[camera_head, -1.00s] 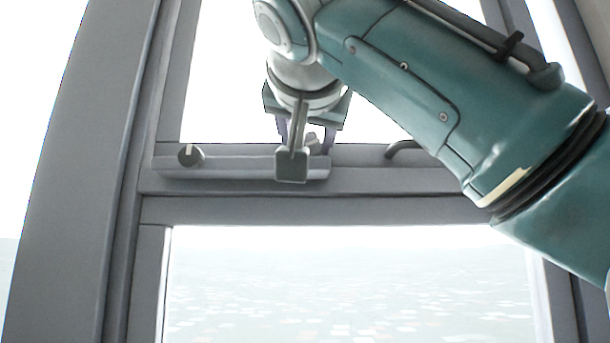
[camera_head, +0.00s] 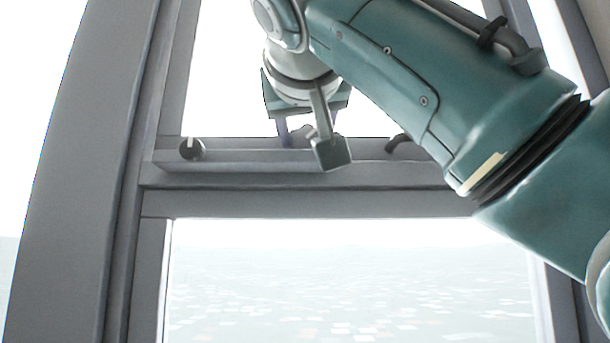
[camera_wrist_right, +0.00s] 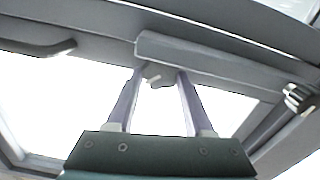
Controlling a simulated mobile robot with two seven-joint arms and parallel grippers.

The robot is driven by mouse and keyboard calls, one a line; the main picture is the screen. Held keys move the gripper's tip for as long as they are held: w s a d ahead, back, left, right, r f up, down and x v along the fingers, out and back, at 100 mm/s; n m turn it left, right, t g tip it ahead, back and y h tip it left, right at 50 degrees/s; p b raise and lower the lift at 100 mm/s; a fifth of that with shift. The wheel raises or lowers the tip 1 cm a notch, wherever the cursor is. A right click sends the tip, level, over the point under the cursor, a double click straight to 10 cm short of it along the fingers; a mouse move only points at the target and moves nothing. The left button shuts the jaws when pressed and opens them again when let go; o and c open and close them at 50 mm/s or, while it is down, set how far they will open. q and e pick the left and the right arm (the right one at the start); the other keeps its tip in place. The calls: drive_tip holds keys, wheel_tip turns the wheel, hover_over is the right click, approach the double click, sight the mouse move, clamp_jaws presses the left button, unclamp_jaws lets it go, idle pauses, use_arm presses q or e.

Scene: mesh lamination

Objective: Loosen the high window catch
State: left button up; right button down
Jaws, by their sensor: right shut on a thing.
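The window catch is a small grey piece at the middle of the window's crossbar, seen in the right wrist view (camera_wrist_right: 154,76) between the finger ends. In the head view it is mostly hidden behind my wrist parts. My right gripper (camera_head: 303,138) reaches up to the crossbar; its two purple-grey fingers also show in the right wrist view (camera_wrist_right: 160,76), one on each side of the catch. It is shut on the catch. How far the catch is turned is hard to tell. My left gripper is not in view.
A dark round knob with a pale mark (camera_head: 192,148) sits on the crossbar (camera_head: 240,178) at left. A dark curved handle (camera_head: 398,143) is at right, partly behind my right arm. Bright glass panes (camera_head: 345,285) lie above and below the bar.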

drive_tip(key=shift+n, duration=1)
drive_tip(key=shift+c, duration=1.4)
unclamp_jaws()
drive_tip(key=shift+a, duration=0.1)
drive_tip(key=shift+s, duration=0.25)
drive_tip(key=s+b, duration=0.6)
drive_tip(key=s, duration=0.3)
drive_tip(key=shift+s, duration=0.25)
